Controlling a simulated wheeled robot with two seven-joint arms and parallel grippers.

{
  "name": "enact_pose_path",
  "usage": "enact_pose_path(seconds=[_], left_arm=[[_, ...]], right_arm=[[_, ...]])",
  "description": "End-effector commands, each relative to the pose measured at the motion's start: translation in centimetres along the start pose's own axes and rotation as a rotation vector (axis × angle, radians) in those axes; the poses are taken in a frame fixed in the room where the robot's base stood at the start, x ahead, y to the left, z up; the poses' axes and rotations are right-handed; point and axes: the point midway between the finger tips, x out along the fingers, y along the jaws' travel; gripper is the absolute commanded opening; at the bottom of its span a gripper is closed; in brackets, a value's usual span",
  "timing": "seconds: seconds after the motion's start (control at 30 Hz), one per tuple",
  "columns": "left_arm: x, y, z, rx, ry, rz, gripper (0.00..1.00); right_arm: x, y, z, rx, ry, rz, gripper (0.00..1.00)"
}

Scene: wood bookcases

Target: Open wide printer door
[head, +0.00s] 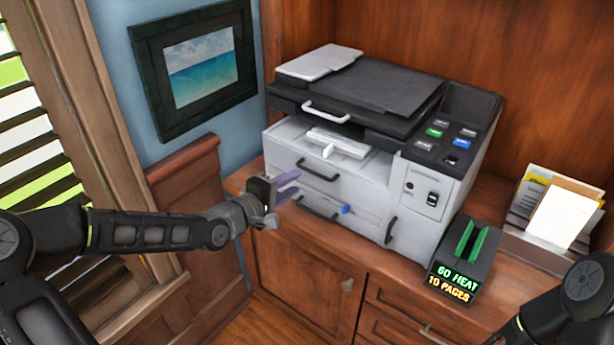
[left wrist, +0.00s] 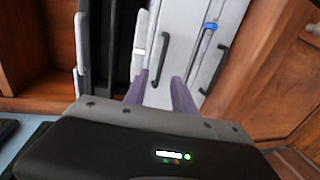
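The grey and black printer (head: 340,150) stands on the wood counter. Its wide front has an upper panel with a black handle (head: 318,171) and a lower panel with another black handle (head: 316,209) and a blue latch (head: 347,209). These panels look shut. My left gripper (head: 297,183) is at the printer's front left, its purple fingers apart and empty. In the left wrist view the open fingers (left wrist: 161,78) point at the printer front, with the upper black handle (left wrist: 162,60) just ahead between them; contact cannot be told. My right gripper is out of view.
A black box with green slots and a lit "60 HEAT 10 PAGES" display (head: 458,265) stands right of the printer. A paper holder (head: 540,245) is farther right. Wood cabinets (head: 300,290) lie below the counter. A framed seascape (head: 200,68) hangs behind my left arm.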

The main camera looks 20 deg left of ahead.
Motion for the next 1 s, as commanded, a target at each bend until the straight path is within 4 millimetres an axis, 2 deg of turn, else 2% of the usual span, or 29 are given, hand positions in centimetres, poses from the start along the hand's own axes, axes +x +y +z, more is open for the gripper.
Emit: enact_pose_path(seconds=[0.3, 0.47, 0.83, 1.0], left_arm=[[4.5, 0.0, 0.2, 0.000, -0.004, 0.001, 0.32], [6.1, 0.0, 0.1, 0.000, -0.002, 0.000, 0.32], [6.6, -0.1, 0.1, 0.000, -0.001, -0.002, 0.31], [6.6, -0.1, 0.1, 0.000, -0.001, -0.002, 0.17]], right_arm=[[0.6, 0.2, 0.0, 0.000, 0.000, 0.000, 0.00], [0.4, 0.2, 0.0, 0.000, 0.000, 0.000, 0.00], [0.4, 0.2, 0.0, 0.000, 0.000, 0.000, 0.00], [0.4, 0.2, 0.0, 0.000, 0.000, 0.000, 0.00]])
